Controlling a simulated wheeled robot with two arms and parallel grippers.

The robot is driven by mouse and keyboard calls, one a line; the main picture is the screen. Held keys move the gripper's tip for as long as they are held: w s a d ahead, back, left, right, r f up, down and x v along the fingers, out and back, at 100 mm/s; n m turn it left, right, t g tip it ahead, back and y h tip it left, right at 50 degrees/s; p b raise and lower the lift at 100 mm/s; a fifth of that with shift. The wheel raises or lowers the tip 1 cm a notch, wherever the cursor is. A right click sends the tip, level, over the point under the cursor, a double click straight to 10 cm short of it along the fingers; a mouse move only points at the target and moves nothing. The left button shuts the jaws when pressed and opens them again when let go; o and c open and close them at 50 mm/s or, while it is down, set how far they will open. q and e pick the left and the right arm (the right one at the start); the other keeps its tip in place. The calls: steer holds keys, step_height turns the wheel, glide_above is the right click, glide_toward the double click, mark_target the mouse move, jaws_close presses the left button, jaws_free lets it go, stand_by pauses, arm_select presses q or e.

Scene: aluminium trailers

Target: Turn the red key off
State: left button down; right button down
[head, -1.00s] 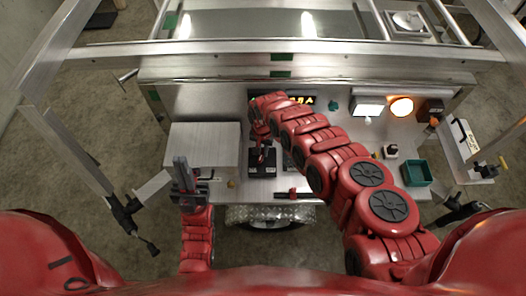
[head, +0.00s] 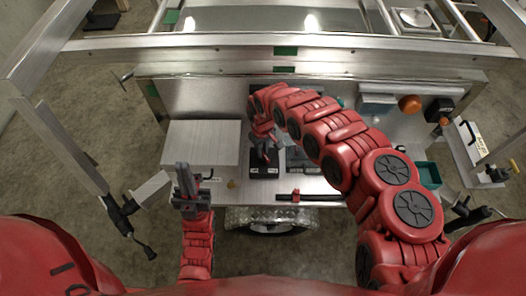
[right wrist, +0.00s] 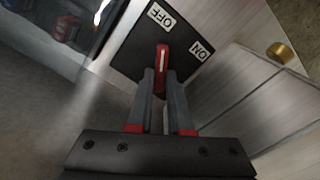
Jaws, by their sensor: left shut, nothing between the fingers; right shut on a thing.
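The red key (right wrist: 162,56) sits on a black switch plate (right wrist: 130,52) with white OFF and ON labels. In the right wrist view it points up towards the OFF label (right wrist: 162,14), with the ON label (right wrist: 201,50) to its right. My right gripper (right wrist: 161,82) is shut on the red key. In the head view my right gripper (head: 265,150) is over the black switch plate (head: 264,171), and the key is hidden there. My left gripper (head: 186,176) is shut and empty, beside the front of the grey metal box.
A grey metal box (head: 201,143) stands left of the switch plate. An unlit orange lamp (head: 410,104) and a pale lamp box (head: 377,104) are at the right back. A green bin (head: 429,175) lies beyond my right arm. An aluminium rail (head: 230,64) crosses behind the bench.

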steer(key=shift+n+b, duration=0.3)
steer(key=shift+n, duration=0.8)
steer(key=shift+a, duration=0.1)
steer(key=c, duration=0.8)
jaws_free()
steer(key=shift+c, duration=0.2)
step_height(320, 180, up, 17)
steer(key=shift+r, duration=0.2)
